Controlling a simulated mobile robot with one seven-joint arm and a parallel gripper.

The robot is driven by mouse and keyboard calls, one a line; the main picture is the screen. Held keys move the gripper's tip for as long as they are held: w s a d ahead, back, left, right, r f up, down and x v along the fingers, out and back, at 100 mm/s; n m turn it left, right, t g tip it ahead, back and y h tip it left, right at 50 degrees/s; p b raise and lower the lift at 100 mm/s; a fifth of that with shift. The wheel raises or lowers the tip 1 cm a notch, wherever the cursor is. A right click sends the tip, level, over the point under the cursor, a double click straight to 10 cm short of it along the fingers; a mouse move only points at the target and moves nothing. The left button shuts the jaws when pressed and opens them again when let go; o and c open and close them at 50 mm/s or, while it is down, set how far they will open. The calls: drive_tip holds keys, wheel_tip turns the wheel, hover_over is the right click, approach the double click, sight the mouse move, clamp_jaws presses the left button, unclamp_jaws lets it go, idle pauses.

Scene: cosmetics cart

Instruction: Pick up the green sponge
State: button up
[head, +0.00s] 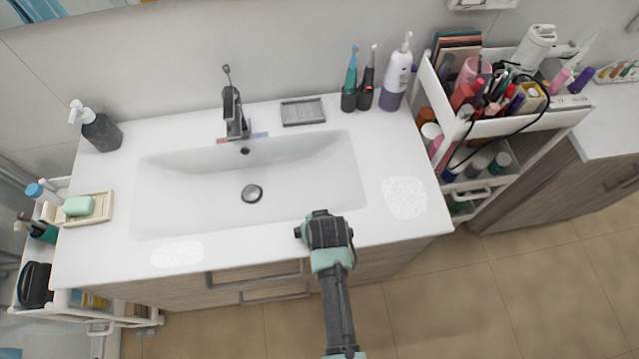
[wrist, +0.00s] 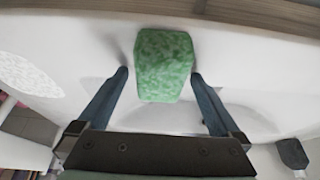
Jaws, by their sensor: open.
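The green sponge (wrist: 165,62) is a mottled block in the upper middle of the wrist view, on the white sink top near its front edge. My gripper (wrist: 159,76) is open, with one dark finger on each side of the near part of the sponge. The fingertips are close to its sides; I cannot tell whether they touch it. In the head view my gripper (head: 325,232) is over the front rim of the sink, and the sponge is hidden beneath it.
A pale green soap bar (head: 79,206) lies on a dish at the left. The faucet (head: 235,113) stands behind the basin (head: 300,180). Toothbrushes (head: 350,80) and a white-purple bottle (head: 396,75) stand at the back right. A crowded cart (head: 548,120) is at the right.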

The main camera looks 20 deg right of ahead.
drive_tip(key=shift+c, duration=0.2)
drive_tip(key=c, duration=1.5)
drive_tip(key=shift+o, duration=0.2)
drive_tip(key=shift+r, duration=0.1)
